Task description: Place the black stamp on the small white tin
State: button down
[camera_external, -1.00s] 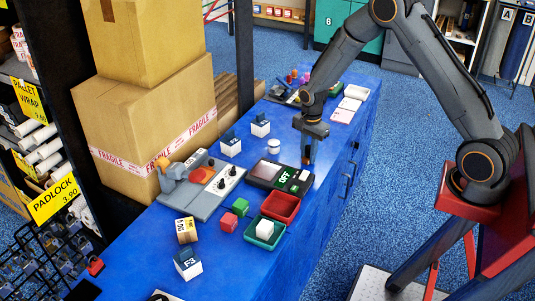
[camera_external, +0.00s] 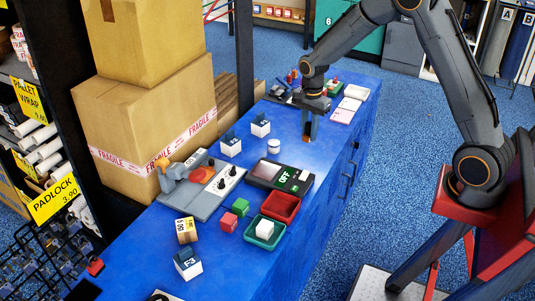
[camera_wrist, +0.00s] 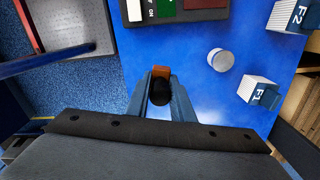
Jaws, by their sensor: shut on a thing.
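The small white tin (camera_external: 274,146) stands on the blue table, left of my gripper (camera_external: 307,137) and a little lower in the picture. It also shows in the wrist view (camera_wrist: 221,60), right of and beyond my fingers. My gripper's fingers (camera_wrist: 160,82) point down and are shut on the black stamp (camera_wrist: 160,93). The stamp shows a dark round top and an orange-brown part between the fingers. In the external view it is mostly hidden by the fingers. The stamp is apart from the tin. I cannot tell its exact height above the table.
A red tray (camera_external: 294,216) and a green tray (camera_external: 251,235) are nearer. Pads and small items lie at the far end.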

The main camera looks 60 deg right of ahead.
aim_at(274, 142)
jog(key=w+r+n+p, duration=0.2)
jog(key=w+r, duration=0.2)
jog(key=w, duration=0.9)
jog(key=shift+n, duration=0.3)
jog(key=shift+w+f+p, duration=0.15)
jog(key=shift+f+p, duration=0.6)
jog(key=shift+f, duration=1.65)
jog(key=shift+w+f+p, duration=0.1)
jog(key=shift+f+p, duration=0.6)
jog(key=shift+f, duration=1.65)
jog(key=shift+f, duration=0.25)
jog(key=c, duration=1.5)
grip_release()
jog(key=shift+r, duration=0.1)
jog(key=shift+c, duration=0.2)
